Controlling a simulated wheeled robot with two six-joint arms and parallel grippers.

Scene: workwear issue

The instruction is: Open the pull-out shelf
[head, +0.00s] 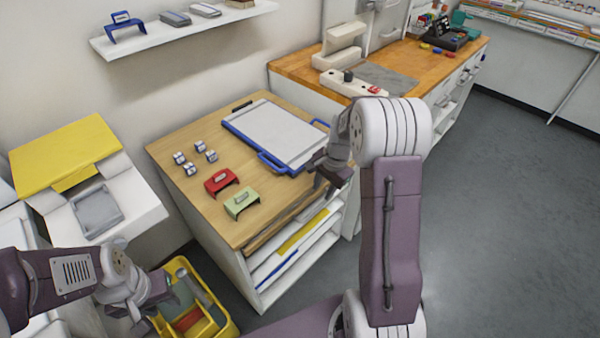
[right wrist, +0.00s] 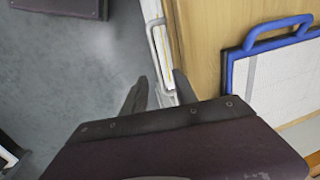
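The pull-out shelf (head: 286,222) is a thin wooden board just under the top of the white cabinet, and it looks pushed in. My right gripper (head: 326,186) is at the cabinet's front edge, near the far end of the shelf. In the right wrist view its two dark fingers (right wrist: 160,92) stand apart, with a white front edge (right wrist: 161,45) running down between them. I cannot tell whether either finger touches it. My left gripper (head: 152,308) is low at the left, above a yellow crate, with its fingers apart and apparently empty.
On the wooden top (head: 200,220) lie a blue-framed board (head: 275,132), a red clip-like piece (head: 221,181), a green one (head: 242,203) and several small blocks. The yellow crate (head: 222,325) stands left of the cabinet. Grey floor (head: 480,230) in front is clear.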

